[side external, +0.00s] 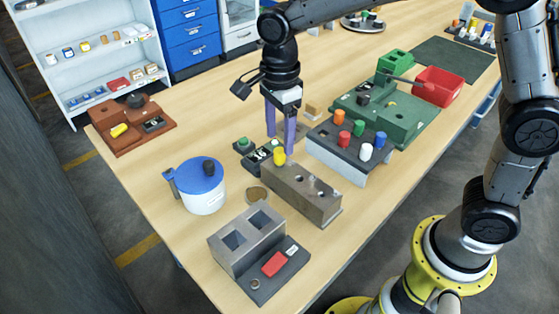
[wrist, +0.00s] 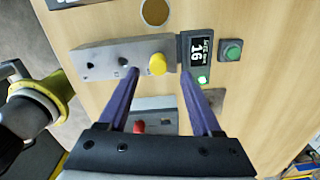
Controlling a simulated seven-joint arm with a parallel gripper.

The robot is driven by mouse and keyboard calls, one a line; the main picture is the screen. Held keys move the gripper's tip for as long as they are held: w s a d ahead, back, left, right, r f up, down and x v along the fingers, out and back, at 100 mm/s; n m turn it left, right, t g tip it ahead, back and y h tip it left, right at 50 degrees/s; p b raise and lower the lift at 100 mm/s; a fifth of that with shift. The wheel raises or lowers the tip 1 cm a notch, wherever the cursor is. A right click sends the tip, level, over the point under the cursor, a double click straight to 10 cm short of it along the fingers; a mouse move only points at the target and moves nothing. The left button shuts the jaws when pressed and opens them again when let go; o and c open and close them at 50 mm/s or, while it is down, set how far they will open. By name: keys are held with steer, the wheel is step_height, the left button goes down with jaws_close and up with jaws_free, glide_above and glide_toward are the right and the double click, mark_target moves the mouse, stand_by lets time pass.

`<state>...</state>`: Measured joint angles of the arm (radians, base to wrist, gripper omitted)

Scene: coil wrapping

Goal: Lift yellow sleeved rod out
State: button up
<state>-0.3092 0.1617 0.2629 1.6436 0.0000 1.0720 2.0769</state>
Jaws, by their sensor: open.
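The yellow sleeved rod (side external: 279,156) stands upright at the far end of a grey metal block (side external: 318,205) with dark holes in its top. In the wrist view the yellow rod (wrist: 157,64) shows as a round yellow cap at the right end of the block (wrist: 108,58). My gripper (side external: 280,142) is open, with its two purple fingers pointing down close to the rod. In the wrist view my gripper (wrist: 159,71) has one fingertip on each side of the cap, with gaps. I cannot tell whether the tips are above or level with it.
A small display unit (wrist: 198,45) with a green button (wrist: 231,50) sits close beside the block. A rack with coloured caps (side external: 344,165) stands to the right. A blue-lidded pot (side external: 201,196) and grey two-hole fixture (side external: 248,238) stand nearby.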

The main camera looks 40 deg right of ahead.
mark_target(279, 150)
steer(key=shift+s+a+f, duration=0.1)
steer(key=shift+a+f, duration=0.05)
steer(key=shift+f, duration=2.2)
jaws_close()
